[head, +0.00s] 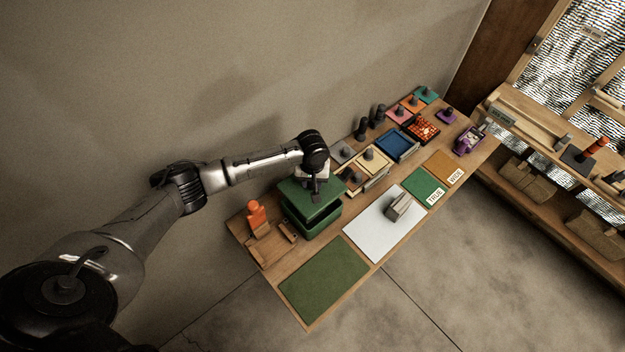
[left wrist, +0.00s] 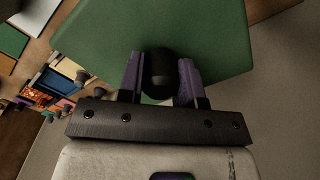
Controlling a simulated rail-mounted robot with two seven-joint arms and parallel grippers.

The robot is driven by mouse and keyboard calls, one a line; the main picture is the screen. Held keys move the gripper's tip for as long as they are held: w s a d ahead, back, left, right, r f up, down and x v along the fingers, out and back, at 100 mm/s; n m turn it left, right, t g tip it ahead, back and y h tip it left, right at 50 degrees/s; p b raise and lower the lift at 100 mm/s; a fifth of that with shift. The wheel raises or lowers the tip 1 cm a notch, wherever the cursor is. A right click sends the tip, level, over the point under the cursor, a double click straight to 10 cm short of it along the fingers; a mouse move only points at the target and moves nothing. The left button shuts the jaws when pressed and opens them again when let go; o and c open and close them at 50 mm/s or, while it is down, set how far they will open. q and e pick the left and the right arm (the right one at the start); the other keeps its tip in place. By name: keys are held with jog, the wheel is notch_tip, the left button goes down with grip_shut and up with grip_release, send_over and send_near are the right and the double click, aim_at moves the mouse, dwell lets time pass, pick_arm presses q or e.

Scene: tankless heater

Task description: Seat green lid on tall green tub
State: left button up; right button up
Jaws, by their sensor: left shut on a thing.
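The green lid (head: 297,193) is a flat square plate with a dark knob, level or nearly so over the tall green tub (head: 322,227). A dark band shows between the lid and the tub's rim; I cannot tell whether they touch anywhere. My left gripper (head: 316,196) comes down on the lid from above. In the left wrist view, the lid (left wrist: 225,35) fills the upper middle, and the purple fingers of my left gripper (left wrist: 160,78) are shut on its black knob (left wrist: 159,68). Most of the tub is hidden there. My right gripper is not in view.
An orange figure-like object (head: 257,214) stands left of the tub, near a wooden block. A dark green mat (head: 325,280) and a white mat (head: 378,228) with a grey block (head: 399,206) lie in front. Trays and small lids, including a blue tray (head: 397,146), crowd the right.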

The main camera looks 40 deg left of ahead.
aim_at(312, 190)
pick_arm(q)
jog(key=shift+r+p, duration=0.2)
jog(key=shift+p, duration=0.35)
jog(key=shift+f, duration=0.15)
jog(key=shift+a+f+b, duration=0.1)
jog(key=shift+f+b, duration=0.6)
jog(key=shift+f, duration=1.8)
jog(key=shift+f, duration=0.25)
jog(key=shift+f+b, duration=0.2)
jog(key=shift+b, duration=0.1)
jog(key=shift+f+b, duration=0.35)
jog(key=shift+f, duration=0.9)
